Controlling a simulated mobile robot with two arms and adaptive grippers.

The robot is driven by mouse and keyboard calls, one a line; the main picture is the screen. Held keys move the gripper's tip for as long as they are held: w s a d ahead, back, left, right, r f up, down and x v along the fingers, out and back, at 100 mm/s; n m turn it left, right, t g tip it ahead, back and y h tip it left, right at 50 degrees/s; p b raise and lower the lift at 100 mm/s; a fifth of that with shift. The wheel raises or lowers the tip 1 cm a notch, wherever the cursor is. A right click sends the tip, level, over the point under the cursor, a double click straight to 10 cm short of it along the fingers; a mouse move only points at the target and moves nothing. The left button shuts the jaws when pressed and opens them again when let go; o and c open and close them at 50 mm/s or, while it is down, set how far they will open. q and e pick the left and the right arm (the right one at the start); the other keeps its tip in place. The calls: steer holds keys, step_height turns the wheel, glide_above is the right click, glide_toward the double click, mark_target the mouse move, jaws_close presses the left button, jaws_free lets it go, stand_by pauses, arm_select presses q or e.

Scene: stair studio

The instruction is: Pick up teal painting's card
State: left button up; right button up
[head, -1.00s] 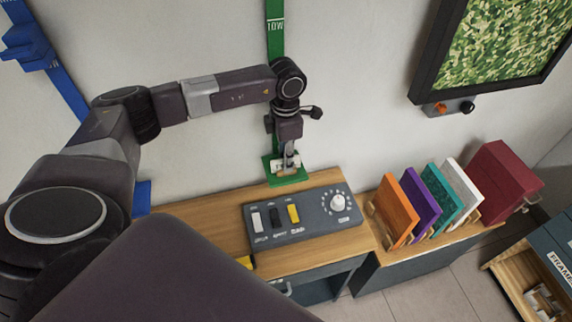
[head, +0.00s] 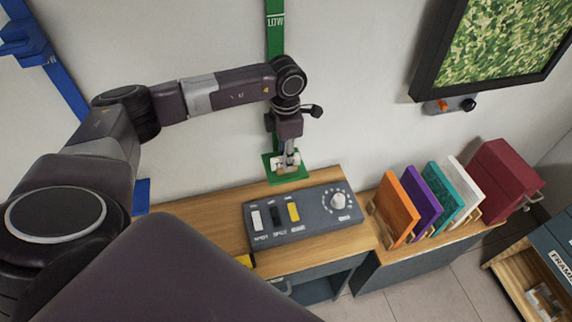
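The teal painting (head: 443,198) stands in a row of coloured panels on the right-hand counter, between the purple and white ones. I cannot make out a card for it with certainty. My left gripper (head: 287,163) points down at the small green ledge (head: 271,171) at the foot of the green wall strip. A small pale thing shows around its fingertips, too small to identify. Whether the fingers are open or closed on it is unclear. My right gripper is out of view.
A grey control panel (head: 318,233) with switches and a dial lies on the wooden desk (head: 205,227). Orange (head: 396,208), purple (head: 421,197) and white (head: 466,183) panels flank the teal one, beside a dark red box (head: 506,178). A framed green picture (head: 500,40) hangs above.

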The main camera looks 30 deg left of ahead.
arm_select(q)
jaws_close()
steer(key=shift+r, duration=0.1)
